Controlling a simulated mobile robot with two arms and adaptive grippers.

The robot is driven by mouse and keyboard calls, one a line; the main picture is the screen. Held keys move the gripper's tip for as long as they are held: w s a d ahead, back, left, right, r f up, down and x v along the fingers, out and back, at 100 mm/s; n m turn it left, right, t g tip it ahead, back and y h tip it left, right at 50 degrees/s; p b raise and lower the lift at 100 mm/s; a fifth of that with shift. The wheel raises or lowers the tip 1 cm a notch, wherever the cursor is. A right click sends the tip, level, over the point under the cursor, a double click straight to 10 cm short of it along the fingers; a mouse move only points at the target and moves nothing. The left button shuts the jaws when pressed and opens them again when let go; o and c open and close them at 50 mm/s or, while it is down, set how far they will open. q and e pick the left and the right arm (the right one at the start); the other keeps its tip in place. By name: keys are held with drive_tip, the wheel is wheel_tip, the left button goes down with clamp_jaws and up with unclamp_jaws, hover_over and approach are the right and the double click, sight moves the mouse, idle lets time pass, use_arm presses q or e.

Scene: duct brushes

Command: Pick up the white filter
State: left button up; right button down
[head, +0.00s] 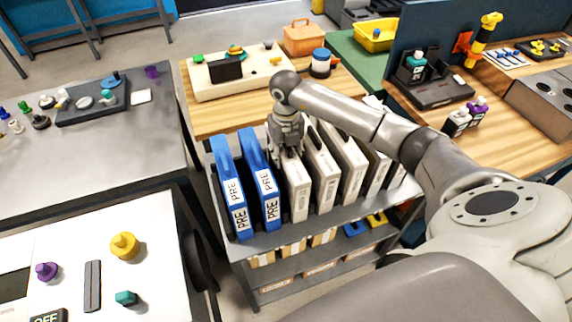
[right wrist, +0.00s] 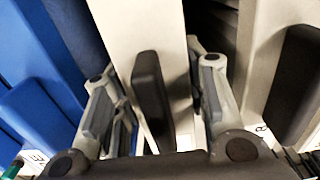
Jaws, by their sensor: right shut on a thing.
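Several white filters stand upright in a row on the top of a grey cart. The leftmost white filter (head: 298,192) stands just right of two blue filters. My right gripper (head: 288,152) is at its top edge, pointing down. In the right wrist view my right gripper (right wrist: 152,88) has one finger on each side of this white filter (right wrist: 142,28) and is shut on its dark handle (right wrist: 150,92). The exact finger contact is partly hidden. The filter appears to stand in the row with its neighbours. My left gripper is not in view.
Two blue filters (head: 264,190) marked PRE stand close on the left. Another white filter (head: 324,178) stands close on the right. The grey cart (head: 285,236) has a lower shelf with boxes. A wooden table (head: 215,120) lies behind, and a white table (head: 150,290) is at front left.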

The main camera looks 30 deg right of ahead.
drive_tip(key=shift+r, duration=0.1)
drive_tip(key=shift+w+r, duration=0.1)
drive_tip(key=shift+r, duration=0.2)
wheel_tip(320, 180, up, 9)
drive_tip(key=shift+f+b, duration=0.1)
drive_tip(key=shift+b, duration=1.1)
wheel_tip(320, 180, up, 5)
drive_tip(key=p, duration=0.3)
drive_tip(key=shift+f, duration=0.15)
drive_tip(key=shift+r+p, duration=1.3)
drive_tip(key=shift+r, duration=0.6)
